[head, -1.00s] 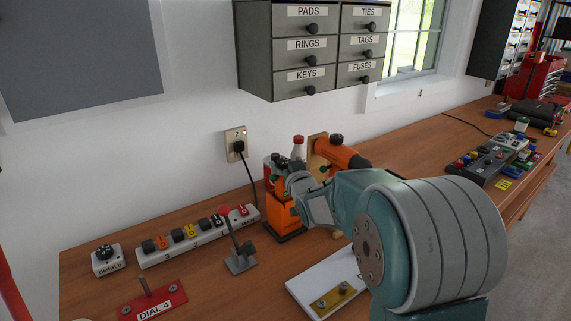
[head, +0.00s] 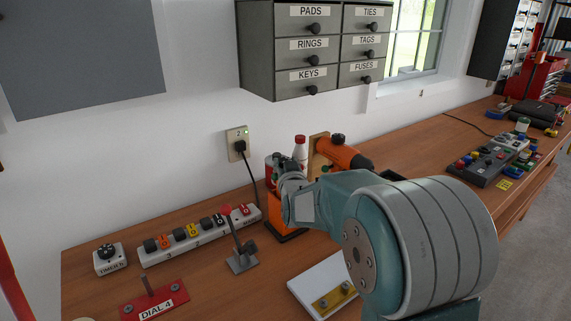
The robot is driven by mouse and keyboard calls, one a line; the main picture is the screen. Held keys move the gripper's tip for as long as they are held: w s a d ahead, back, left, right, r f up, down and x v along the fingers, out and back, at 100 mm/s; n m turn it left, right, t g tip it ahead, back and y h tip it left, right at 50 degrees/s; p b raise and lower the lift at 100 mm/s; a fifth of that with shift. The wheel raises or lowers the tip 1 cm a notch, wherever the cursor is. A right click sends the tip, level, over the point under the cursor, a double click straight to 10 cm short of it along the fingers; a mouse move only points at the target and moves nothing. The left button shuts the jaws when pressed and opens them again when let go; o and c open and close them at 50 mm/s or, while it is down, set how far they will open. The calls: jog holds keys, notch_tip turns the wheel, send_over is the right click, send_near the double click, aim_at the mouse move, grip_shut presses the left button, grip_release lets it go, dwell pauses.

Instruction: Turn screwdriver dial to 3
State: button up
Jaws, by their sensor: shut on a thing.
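An orange tool (head: 286,213) with a dark base stands upright on the bench, largely behind my arm. I take it to be the screwdriver. My gripper (head: 281,172) is at its top, shut there on what seems to be its dial. The fingertips are small and partly covered by my wrist. The dial's marks and pointer cannot be read from here.
A red-capped white bottle (head: 300,149) stands close behind my gripper. A power strip (head: 190,241), a grey lever stand (head: 241,259), a timer (head: 108,257) and a red DIAL 4 plate (head: 154,301) are on the left. A white board (head: 314,279) lies in front.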

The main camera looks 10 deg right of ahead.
jog(key=m+h, duration=0.2)
jog(key=h, duration=0.1)
jog(key=m+g+h, duration=0.1)
jog(key=m+h, duration=0.1)
jog(key=h, duration=0.1)
jog(key=shift+a+f+g, duration=0.15)
jog(key=shift+g, duration=0.15)
jog(key=shift+m+g+h, duration=1.5)
jog(key=shift+m+h, duration=0.4)
jog(key=shift+h, duration=0.9)
jog(key=o, duration=1.2)
jog(key=shift+c, duration=0.2)
jog(key=v, duration=1.2)
jog(key=shift+r, duration=0.25)
